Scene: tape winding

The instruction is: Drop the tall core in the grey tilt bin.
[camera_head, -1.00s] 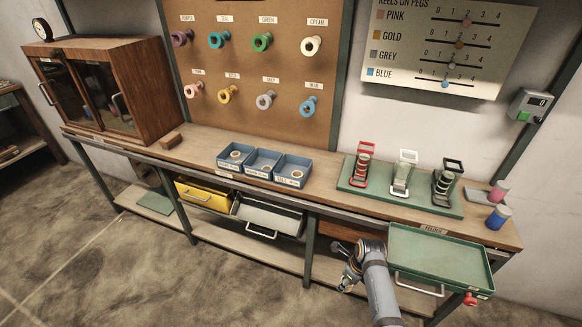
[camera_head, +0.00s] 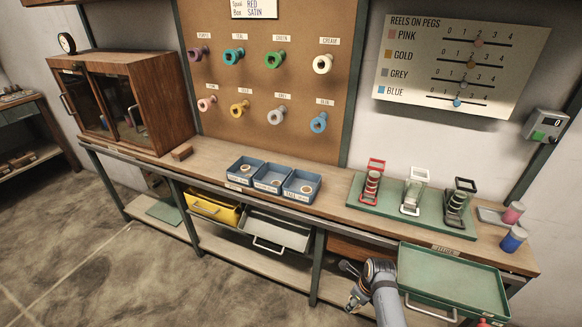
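Three blue open trays stand on the bench, each with a small ring-shaped core in it. The right tray (camera_head: 301,187) has a label that seems to read "tall", and a pale core (camera_head: 306,188) lies in it. The grey tilt bin (camera_head: 275,231) hangs tilted open under the bench front, right of a yellow bin. It looks empty. My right gripper (camera_head: 354,289) is low in front of the bench, right of the grey bin and left of the green feeder tray. It is small and partly turned away, so its fingers are unclear. My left gripper is not in view.
The yellow bin (camera_head: 212,208) is also tilted open. The green feeder tray (camera_head: 455,281) juts out at the right. A green board (camera_head: 412,207) with red, white and black stands is on the bench. A wooden block (camera_head: 182,152) lies beside the cabinet (camera_head: 126,108).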

